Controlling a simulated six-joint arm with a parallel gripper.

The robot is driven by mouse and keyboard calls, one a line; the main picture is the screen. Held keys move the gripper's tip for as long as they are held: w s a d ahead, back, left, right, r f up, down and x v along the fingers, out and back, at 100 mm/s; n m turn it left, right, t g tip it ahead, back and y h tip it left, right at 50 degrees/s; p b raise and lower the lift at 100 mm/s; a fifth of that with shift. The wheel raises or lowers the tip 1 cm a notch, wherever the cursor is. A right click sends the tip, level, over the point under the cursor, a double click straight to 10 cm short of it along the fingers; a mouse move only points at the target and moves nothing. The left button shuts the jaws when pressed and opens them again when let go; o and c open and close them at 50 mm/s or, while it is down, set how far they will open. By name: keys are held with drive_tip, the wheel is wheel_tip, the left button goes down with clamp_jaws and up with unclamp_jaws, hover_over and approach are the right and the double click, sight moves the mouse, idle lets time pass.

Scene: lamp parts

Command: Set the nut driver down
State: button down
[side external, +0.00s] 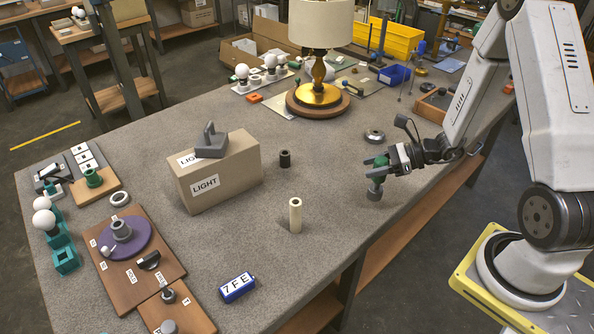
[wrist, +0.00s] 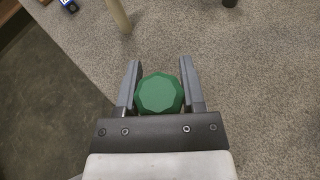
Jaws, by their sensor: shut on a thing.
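The nut driver has a green faceted handle and a grey socket end (side external: 375,192). It stands about upright with the socket down, near the table's front right edge. My gripper (side external: 381,168) is shut on the green handle from the side. In the wrist view my gripper (wrist: 159,66) has one finger on each side of the nut driver's handle (wrist: 159,93), seen from above. The socket is hidden there. I cannot tell whether the socket touches the grey table (side external: 330,250).
A cream tube (side external: 295,216) and a small black cylinder (side external: 285,159) stand to the left. A metal ring-shaped part (side external: 374,136) lies behind my gripper. Table around the tool is clear.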

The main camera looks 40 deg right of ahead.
drive_tip(key=shift+f, duration=1.7)
drive_tip(key=shift+f, duration=0.1)
drive_tip(key=shift+c, duration=1)
unclamp_jaws()
drive_tip(key=v, duration=1.2)
